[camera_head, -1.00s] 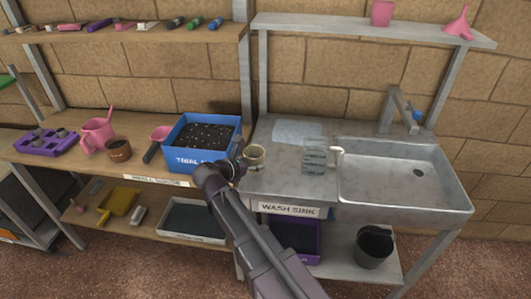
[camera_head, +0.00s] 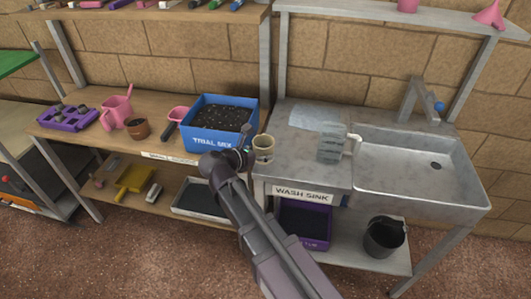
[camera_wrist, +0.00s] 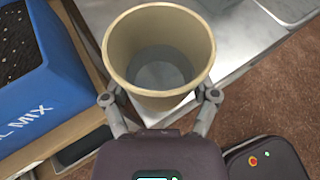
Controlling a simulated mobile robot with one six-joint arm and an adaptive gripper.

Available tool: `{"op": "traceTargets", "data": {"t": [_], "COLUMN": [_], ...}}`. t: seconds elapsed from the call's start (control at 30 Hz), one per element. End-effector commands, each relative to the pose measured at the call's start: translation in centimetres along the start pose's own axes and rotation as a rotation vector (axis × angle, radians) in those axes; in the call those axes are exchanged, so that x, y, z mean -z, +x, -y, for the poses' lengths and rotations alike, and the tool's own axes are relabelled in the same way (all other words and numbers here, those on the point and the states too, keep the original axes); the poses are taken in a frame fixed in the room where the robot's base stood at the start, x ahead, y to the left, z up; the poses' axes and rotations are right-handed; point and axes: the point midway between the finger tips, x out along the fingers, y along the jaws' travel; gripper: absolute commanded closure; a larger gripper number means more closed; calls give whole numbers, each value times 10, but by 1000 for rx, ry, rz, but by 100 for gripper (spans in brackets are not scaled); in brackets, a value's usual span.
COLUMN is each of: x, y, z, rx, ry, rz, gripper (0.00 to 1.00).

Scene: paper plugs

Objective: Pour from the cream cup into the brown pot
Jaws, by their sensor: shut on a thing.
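The cream cup (camera_head: 263,149) is upright at the left end of the wash sink counter. My gripper (camera_head: 248,153) is shut on it, with one finger on each side in the wrist view (camera_wrist: 160,108). The wrist view looks down into the open cup (camera_wrist: 115,62), where a flat grey surface shows; I cannot tell whether it is liquid or the bottom. The brown pot (camera_head: 138,129) stands on the wooden bench to the left, well apart from the cup. I cannot tell whether the cup touches the counter.
The blue trial mix box (camera_head: 222,143) stands between pot and cup. A pink scoop (camera_head: 178,114) and a pink watering can (camera_head: 115,112) are near the pot. Clear stacked containers (camera_head: 331,142) stand right of the cup, before the sink basin (camera_head: 415,165).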

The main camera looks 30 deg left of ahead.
Motion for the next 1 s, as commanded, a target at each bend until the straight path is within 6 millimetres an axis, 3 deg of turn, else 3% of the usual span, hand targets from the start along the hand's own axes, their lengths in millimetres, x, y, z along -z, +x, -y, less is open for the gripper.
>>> {"op": "traceTargets", "data": {"t": [0.33,0.8,1.0], "x": [-13,-74,-88], "y": [-5,-30,-36], "z": [1,5,6], "rx": [0,0,0], "ry": [0,0,0], "rz": [0,0,0], "gripper": [70,70,70]}}
